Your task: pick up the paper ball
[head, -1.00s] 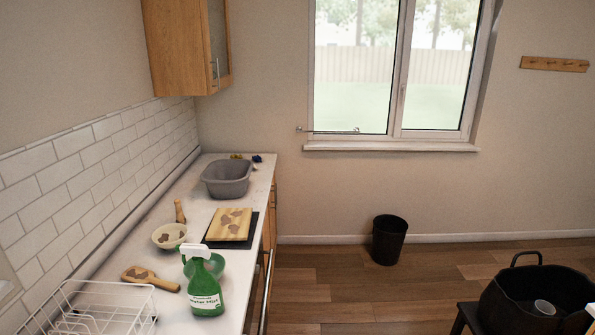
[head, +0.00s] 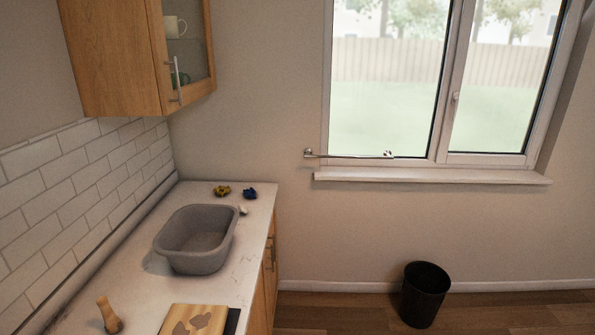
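A small whitish lump (head: 243,210), which may be the paper ball, lies on the counter (head: 252,240) just right of the grey basin (head: 200,262). It is too small to tell for certain what it is. The basin seems empty in the part I see. Neither of my grippers is in view.
A wooden tool (head: 109,315) and a stained board (head: 195,318) are nearer. A wall cabinet (head: 135,60) hangs above left. A black bin (head: 425,295) stands on the floor.

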